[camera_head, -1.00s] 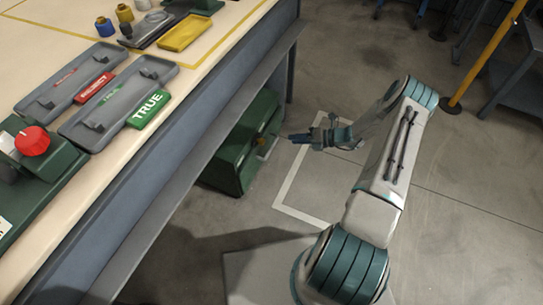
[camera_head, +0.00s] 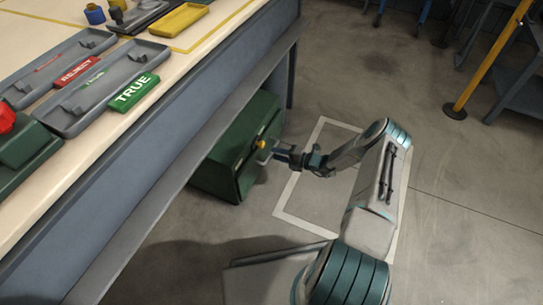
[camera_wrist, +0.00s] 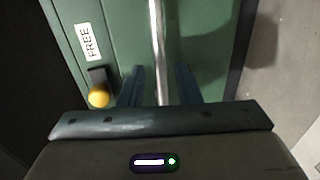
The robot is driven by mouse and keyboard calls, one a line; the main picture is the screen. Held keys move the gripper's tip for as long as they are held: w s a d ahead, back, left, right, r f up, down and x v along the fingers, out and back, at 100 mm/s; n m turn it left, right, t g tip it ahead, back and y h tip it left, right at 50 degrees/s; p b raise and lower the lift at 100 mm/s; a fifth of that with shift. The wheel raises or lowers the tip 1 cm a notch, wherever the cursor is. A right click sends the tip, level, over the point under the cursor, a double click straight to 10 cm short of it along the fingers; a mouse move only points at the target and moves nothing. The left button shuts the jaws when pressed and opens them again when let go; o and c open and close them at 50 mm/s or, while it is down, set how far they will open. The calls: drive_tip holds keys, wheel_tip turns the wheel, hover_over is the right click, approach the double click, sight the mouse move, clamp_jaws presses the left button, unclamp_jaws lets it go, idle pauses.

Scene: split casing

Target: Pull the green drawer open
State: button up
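The green drawer (camera_head: 228,162) sits in a green cabinet under the workbench, its front facing my arm. In the wrist view its green front (camera_wrist: 215,45) fills most of the picture, with a bright metal handle bar (camera_wrist: 158,40) running up the middle. A yellow knob (camera_wrist: 98,97) on a dark latch and a white FREE label (camera_wrist: 88,41) are left of the bar. My gripper (camera_wrist: 161,85) is open, with one finger on each side of the bar and gaps visible. In the head view my gripper (camera_head: 272,148) is at the drawer front beside the yellow knob (camera_head: 261,144). The drawer looks closed.
The workbench (camera_head: 150,165) overhangs the cabinet, with grey trays (camera_head: 100,95) on top. A pale-lined floor rectangle (camera_head: 300,190) lies in front of the drawer, with open floor there. A yellow post (camera_head: 490,60) stands at the upper right.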

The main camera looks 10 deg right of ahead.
drive_tip(key=shift+b+x, duration=0.45)
drive_tip(key=shift+x, duration=1.4)
